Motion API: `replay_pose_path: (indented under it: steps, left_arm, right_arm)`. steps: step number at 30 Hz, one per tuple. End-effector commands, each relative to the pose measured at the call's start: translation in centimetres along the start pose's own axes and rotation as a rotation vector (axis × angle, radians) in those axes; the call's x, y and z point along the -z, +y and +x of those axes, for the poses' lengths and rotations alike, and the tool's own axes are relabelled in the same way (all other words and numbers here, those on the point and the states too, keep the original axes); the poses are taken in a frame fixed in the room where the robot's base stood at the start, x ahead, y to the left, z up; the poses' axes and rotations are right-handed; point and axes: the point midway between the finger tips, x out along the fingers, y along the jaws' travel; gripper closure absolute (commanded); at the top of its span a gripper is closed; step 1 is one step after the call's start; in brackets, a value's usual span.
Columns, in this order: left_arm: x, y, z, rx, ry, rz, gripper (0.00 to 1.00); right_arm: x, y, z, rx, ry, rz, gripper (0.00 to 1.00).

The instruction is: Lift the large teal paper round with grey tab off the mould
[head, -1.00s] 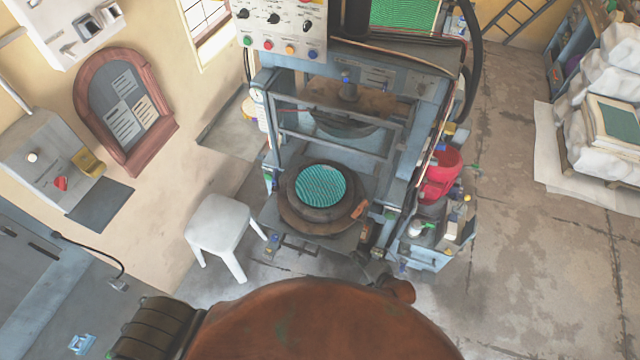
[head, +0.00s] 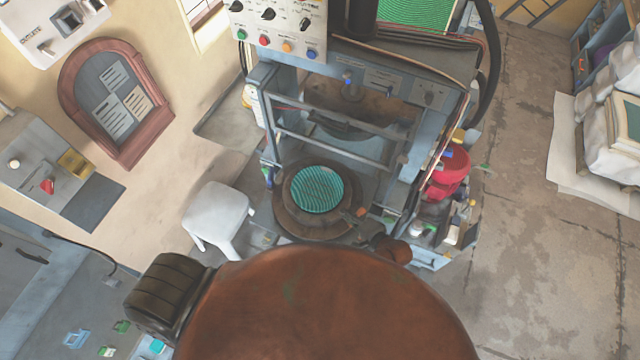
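The large teal paper round (head: 317,188) lies flat in the middle of the dark round mould (head: 288,215), on the lower plate of the press. It has fine pale wavy lines. I cannot make out a grey tab on it. My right gripper (head: 366,229) is at the front right of the mould, to the right of and nearer than the teal round, and does not touch the round. It is small and dark here, and I cannot see whether its fingers are open or shut. My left gripper is not in view.
The press frame (head: 330,146) has a crossbar behind and above the mould. A white stool (head: 217,217) stands to the left. Red bowls (head: 447,172) and bottles crowd a side shelf on the right. Open concrete floor (head: 530,200) lies farther right.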

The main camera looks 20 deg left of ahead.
Motion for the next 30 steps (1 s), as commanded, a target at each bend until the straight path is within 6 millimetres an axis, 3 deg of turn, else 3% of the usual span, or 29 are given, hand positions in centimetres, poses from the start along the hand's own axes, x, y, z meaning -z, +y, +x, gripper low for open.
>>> replay_pose_path:
  steps: [11,19,23,30]
  left_arm:
    - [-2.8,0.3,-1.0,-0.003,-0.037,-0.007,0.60]
    - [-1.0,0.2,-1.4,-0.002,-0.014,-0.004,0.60]
    - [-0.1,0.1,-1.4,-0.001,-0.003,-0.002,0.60]
    - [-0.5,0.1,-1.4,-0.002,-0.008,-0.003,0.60]
  right_arm:
    - [0.1,-0.2,3.4,-0.001,-0.005,-0.005,0.94]
    - [0.3,0.0,6.4,0.000,-0.003,-0.003,0.94]
    - [0.4,0.1,6.9,0.000,-0.002,-0.002,0.94]
    - [0.4,0.1,6.8,0.000,-0.001,-0.002,0.96]
